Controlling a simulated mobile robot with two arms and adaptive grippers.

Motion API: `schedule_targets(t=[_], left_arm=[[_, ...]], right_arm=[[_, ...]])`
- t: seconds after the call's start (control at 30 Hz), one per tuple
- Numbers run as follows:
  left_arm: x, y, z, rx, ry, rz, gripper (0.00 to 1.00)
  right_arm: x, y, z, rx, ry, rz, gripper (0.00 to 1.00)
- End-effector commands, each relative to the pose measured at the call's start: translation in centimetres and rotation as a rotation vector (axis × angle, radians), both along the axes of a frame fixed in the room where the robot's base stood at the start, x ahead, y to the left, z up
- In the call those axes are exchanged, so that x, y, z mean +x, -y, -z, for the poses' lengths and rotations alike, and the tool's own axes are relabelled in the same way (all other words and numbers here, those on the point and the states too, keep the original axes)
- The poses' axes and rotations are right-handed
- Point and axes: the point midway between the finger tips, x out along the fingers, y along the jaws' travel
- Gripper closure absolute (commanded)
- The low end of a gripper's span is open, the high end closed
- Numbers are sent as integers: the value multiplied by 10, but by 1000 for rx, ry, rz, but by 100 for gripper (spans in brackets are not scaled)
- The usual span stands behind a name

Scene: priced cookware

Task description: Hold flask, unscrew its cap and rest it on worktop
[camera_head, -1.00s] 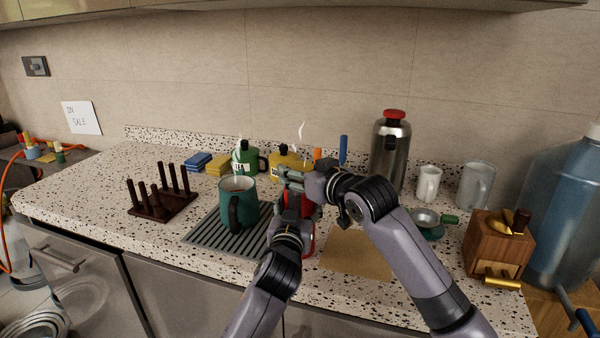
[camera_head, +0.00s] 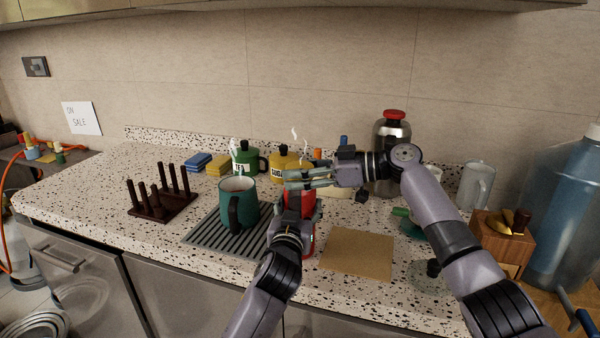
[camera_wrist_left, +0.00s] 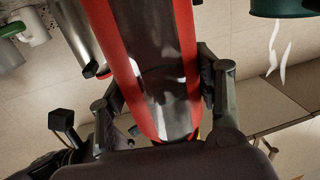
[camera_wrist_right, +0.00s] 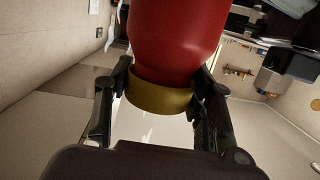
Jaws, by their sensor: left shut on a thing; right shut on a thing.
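The red flask (camera_head: 308,238) stands upright near the middle of the worktop (camera_head: 160,236), mostly covered by my grippers. My left gripper (camera_head: 294,216) is shut around its body from the front. In the left wrist view the flask's glossy red and dark body (camera_wrist_left: 186,50) sits between the fingers. My right gripper (camera_head: 288,181) comes in level from the right, at the flask's top. In the right wrist view it is shut on the gold cap (camera_wrist_right: 160,97), which sits against the red flask body (camera_wrist_right: 180,40). I cannot tell how far the cap is unscrewed.
A tan board (camera_head: 357,253) lies right of the flask. A green mug (camera_head: 238,204) stands on the ribbed mat (camera_head: 205,232) to the left. Behind are a yellow canister (camera_head: 285,167) and a steel flask (camera_head: 391,135). A dark peg rack (camera_head: 160,208) is farther left; worktop around it is clear.

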Motion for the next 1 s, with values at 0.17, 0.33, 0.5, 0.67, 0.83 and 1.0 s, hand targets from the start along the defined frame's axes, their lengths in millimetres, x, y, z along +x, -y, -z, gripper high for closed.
schedule_targets(t=[0.17,0.33,0.5,0.67,0.83,1.0], left_arm=[[0,1,-1,1,2,2,85],[0,1,-1,0,2,2,85],[0,1,-1,0,1,2,85],[0,1,-1,0,1,2,85],[0,1,-1,0,1,1,85],[0,1,-1,0,1,1,85]], right_arm=[[0,1,1,2,1,-52,77],[0,0,1,1,2,-51,77],[0,0,1,0,1,-51,40],[0,0,1,0,1,-51,30],[0,0,1,1,1,-50,27],[0,0,1,0,1,-50,27]])
